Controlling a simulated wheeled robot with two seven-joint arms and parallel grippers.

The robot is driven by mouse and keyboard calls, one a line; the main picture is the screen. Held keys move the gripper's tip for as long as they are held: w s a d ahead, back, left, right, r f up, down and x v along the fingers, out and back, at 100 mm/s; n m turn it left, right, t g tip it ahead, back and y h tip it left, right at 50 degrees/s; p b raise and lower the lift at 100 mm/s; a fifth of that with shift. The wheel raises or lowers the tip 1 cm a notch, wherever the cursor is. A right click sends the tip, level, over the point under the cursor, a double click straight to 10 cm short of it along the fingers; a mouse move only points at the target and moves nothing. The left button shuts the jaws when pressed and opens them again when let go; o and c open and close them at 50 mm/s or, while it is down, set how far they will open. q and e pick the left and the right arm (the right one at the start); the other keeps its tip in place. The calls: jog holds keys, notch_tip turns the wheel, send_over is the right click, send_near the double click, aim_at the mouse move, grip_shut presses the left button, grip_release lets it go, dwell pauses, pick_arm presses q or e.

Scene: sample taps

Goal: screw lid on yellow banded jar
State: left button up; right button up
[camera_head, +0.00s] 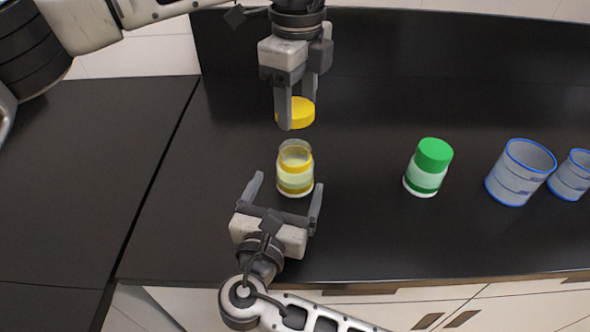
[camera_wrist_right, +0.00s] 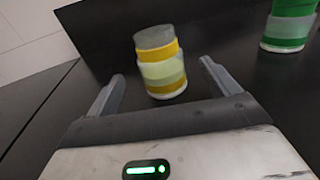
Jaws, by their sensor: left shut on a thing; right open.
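The yellow banded jar (camera_head: 295,180) stands upright and open-topped on the dark counter; it also shows in the right wrist view (camera_wrist_right: 162,68). The yellow lid (camera_head: 301,112) is held by my left gripper (camera_head: 297,112), which points down and is shut on it. The lid is apart from the jar, above and a little behind its mouth. My right gripper (camera_head: 287,190) is open on the near side of the jar. Its two fingers point toward the jar, one to each side, and do not appear to touch it.
A jar with a green lid (camera_head: 428,167) stands to the right. Two blue-rimmed clear cups (camera_head: 520,172) (camera_head: 571,175) stand farther right. The counter (camera_head: 365,240) is clear between the two jars and left of the yellow banded jar. A dark back panel (camera_head: 420,50) rises behind.

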jog(key=x, duration=0.7)
jog(key=shift+w+d, duration=0.1)
jog(key=shift+w, duration=0.1)
jog(key=c, duration=1.5)
pick_arm(q)
send_over(297, 150)
jog(key=shift+f, duration=2.5)
jog(key=shift+f, duration=0.15)
jog(key=shift+f, duration=0.75)
jog(key=shift+f, duration=0.6)
